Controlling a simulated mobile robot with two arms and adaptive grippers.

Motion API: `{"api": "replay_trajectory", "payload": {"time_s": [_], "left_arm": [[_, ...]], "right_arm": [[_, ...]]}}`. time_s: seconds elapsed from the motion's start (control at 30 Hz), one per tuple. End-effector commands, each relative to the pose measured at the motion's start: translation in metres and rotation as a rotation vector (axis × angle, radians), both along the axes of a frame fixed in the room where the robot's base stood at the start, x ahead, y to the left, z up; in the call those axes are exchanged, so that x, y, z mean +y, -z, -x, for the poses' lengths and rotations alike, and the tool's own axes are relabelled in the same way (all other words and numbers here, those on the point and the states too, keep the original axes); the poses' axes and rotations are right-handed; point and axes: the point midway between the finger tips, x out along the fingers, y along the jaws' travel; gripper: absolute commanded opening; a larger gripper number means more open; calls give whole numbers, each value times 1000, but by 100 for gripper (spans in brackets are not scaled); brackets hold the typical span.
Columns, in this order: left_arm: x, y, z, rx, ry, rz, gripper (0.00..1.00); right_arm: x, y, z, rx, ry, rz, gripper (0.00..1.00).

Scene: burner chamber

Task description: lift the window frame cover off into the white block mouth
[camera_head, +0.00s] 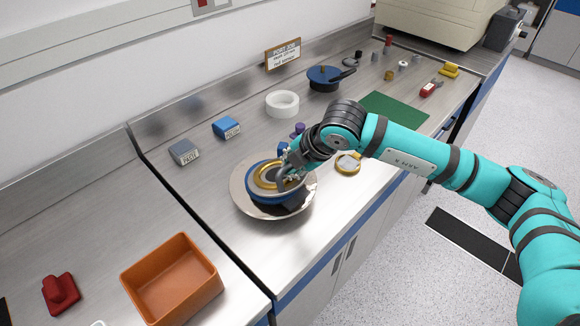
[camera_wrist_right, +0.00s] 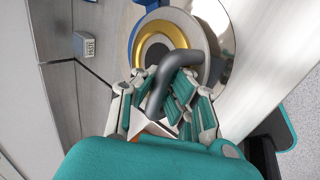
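A blue round chamber (camera_head: 262,191) with a gold ring (camera_head: 268,176) on top sits on a shiny silver dish (camera_head: 246,204). The gold ring also shows in the wrist view (camera_wrist_right: 143,42). My right gripper (camera_head: 287,166) is over the chamber's right side. In the wrist view its fingers (camera_wrist_right: 165,82) are on both sides of a dark grey bent handle (camera_wrist_right: 190,60) over the ring; firm contact is unclear. A gold-rimmed round piece with a pale centre (camera_head: 348,162) lies right of the dish. A white ring-shaped block (camera_head: 282,104) stands behind, its mouth upward. My left gripper is not in view.
An orange bin (camera_head: 172,282) and a red object (camera_head: 60,293) are at front left. Blue (camera_head: 226,127) and grey (camera_head: 184,152) labelled blocks sit near the wall. A blue pan (camera_head: 323,79) and green mat (camera_head: 395,110) are farther back. Bench is clear left of the dish.

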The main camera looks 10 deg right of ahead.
Motion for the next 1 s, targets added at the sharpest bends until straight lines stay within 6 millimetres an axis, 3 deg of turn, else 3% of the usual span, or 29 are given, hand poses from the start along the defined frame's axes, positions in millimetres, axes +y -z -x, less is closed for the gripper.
{"api": "replay_trajectory", "payload": {"time_s": [1.0], "left_arm": [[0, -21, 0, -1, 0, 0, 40]], "right_arm": [[1, -51, -1, -5, -1, -4, 0]]}}
